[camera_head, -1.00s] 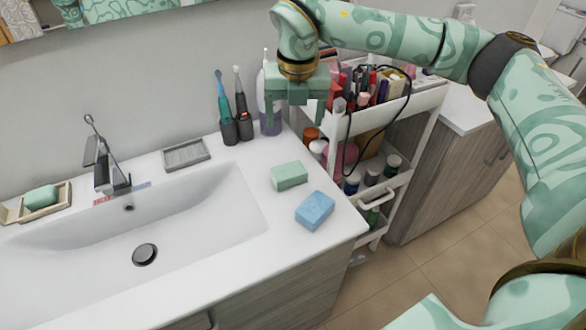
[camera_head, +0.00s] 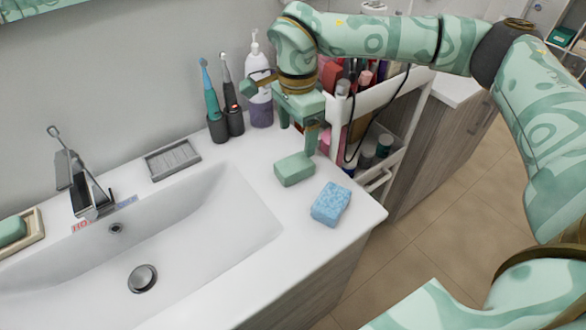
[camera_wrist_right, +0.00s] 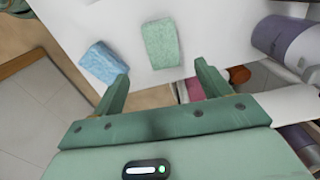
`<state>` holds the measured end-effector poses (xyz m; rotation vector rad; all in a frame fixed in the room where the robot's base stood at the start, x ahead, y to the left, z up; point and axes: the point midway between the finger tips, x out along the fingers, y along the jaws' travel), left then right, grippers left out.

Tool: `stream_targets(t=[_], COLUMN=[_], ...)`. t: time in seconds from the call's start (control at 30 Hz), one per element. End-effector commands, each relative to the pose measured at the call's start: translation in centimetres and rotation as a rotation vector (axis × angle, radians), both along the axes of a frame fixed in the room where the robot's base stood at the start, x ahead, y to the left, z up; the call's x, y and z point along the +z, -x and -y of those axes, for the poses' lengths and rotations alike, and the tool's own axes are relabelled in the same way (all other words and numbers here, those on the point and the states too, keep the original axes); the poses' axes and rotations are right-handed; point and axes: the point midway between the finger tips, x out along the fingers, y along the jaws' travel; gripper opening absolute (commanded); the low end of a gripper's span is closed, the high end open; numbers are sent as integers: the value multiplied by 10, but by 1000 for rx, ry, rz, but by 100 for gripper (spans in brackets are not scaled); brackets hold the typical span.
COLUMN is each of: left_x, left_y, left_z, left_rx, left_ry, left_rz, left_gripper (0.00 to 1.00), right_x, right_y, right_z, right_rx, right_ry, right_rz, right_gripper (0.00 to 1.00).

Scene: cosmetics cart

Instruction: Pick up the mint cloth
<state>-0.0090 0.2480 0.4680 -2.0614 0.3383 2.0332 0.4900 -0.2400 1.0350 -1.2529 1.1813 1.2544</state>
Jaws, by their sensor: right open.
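The mint cloth (camera_head: 294,169) is a small folded green block lying flat on the white counter, right of the basin. It also shows in the right wrist view (camera_wrist_right: 162,43), beyond the gap between my fingertips. My right gripper (camera_head: 303,138) is open and empty, above and just behind the cloth in the head view, apart from it. Its fingers show in the right wrist view (camera_wrist_right: 162,82). A blue cloth (camera_head: 330,204) lies in front and to the right of the mint one; it also shows in the right wrist view (camera_wrist_right: 102,63). My left gripper is out of view.
A soap bottle (camera_head: 258,90) and two toothbrushes in dark holders (camera_head: 226,126) stand behind. A grey soap dish (camera_head: 172,160) sits at the basin's back edge. The cosmetics cart (camera_head: 385,95) stands close on the right. The counter edge is near the blue cloth.

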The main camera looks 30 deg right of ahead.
Motion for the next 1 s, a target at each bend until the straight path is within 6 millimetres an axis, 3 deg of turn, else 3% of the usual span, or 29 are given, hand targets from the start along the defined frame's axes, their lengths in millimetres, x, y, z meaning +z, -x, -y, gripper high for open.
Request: stream_targets(t=[0.03,0.1,0.43,0.7,0.93,1.0], left_x=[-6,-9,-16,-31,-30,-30], left_y=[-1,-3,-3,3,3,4], left_z=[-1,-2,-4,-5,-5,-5], left_rx=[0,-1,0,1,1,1], left_ry=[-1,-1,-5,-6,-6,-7], left_rz=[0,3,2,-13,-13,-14], left_gripper=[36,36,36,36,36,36], right_x=[-16,-31,-59,-101,-102,-102], right_y=[0,0,-1,-5,-6,-5], right_z=[0,0,-1,-3,-3,-3], right_rx=[0,-1,-2,-3,-2,-2], right_ry=[-1,-1,0,0,0,0], right_rz=[-6,-4,-2,-3,1,1], right_gripper=[76,76,76,76,76,60])
